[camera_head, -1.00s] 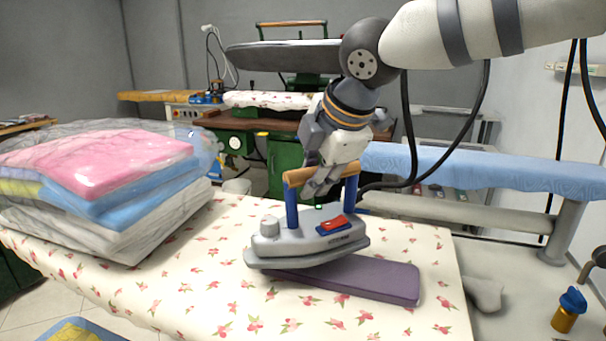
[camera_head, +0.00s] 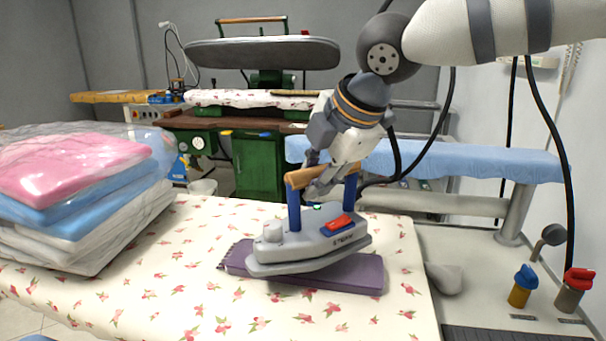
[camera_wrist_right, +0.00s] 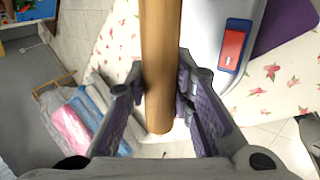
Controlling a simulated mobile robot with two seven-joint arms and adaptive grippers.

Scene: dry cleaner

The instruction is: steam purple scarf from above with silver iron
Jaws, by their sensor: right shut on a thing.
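The silver iron (camera_head: 310,250) has a wooden handle on blue posts and a red switch. It is over the folded purple scarf (camera_head: 345,279), which lies on the flowered board (camera_head: 200,310). The iron looks slightly tilted; I cannot tell whether its sole touches the scarf. My right gripper (camera_head: 318,182) is shut on the iron's wooden handle from above. In the right wrist view the handle (camera_wrist_right: 160,65) runs between the fingers, with part of the scarf (camera_wrist_right: 285,22) at the top right. My left gripper is not in view.
Bagged folded clothes (camera_head: 80,190) stand on the board at the left. A blue-covered board (camera_head: 450,158) and a green press machine (camera_head: 262,160) are behind. Blue-topped (camera_head: 522,285) and red-topped (camera_head: 573,288) knobs are at the right. The front of the flowered board is clear.

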